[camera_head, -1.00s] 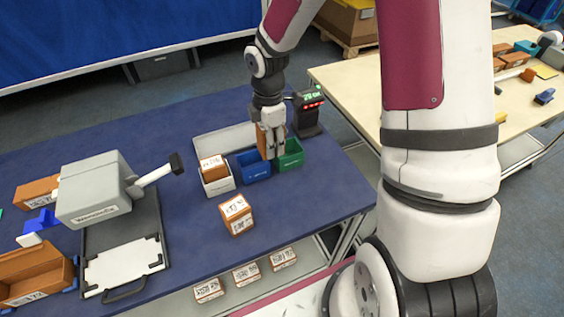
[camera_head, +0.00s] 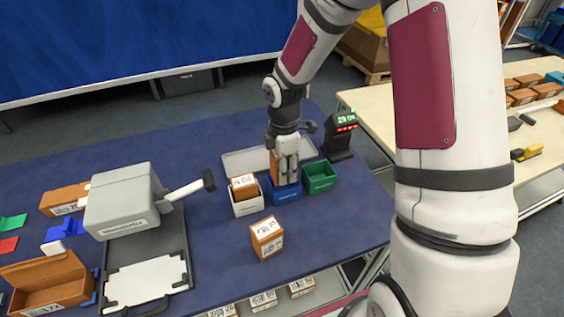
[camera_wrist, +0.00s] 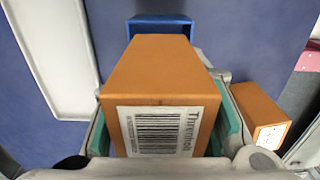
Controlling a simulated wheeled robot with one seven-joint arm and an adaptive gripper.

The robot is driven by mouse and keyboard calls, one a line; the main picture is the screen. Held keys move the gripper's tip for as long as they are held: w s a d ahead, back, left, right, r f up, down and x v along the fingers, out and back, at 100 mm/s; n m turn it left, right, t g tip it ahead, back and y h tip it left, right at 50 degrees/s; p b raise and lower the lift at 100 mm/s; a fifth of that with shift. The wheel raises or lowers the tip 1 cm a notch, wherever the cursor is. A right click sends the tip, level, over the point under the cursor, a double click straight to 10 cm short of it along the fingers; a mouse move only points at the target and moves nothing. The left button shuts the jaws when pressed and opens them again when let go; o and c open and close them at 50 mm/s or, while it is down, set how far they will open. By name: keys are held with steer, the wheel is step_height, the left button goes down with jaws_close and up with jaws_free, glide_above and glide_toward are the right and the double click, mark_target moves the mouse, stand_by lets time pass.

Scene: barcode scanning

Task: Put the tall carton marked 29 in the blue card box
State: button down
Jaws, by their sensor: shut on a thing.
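My gripper (camera_head: 286,176) is shut on an orange carton (camera_head: 275,165), over the blue card box (camera_head: 286,192) in the head view. The fingers hide part of the carton. In the wrist view the carton (camera_wrist: 163,75) is upright between green finger pads, with a white barcode label facing the camera; the number 29 is not readable on it. The blue box (camera_wrist: 161,20) shows just beyond the carton. I cannot tell whether the carton's lower end is inside the box or above it.
A white box (camera_head: 246,207) holding an orange carton stands left of the blue box; an empty green box (camera_head: 320,178) stands right. Another carton (camera_head: 267,240) stands in front on the table. A scanner (camera_head: 340,135) with a lit green display is behind right. A grey machine (camera_head: 125,200) is at left.

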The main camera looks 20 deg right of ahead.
steer(key=shift+f, duration=0.4)
steer(key=c, duration=0.9)
jaws_free()
step_height(320, 180, up, 12)
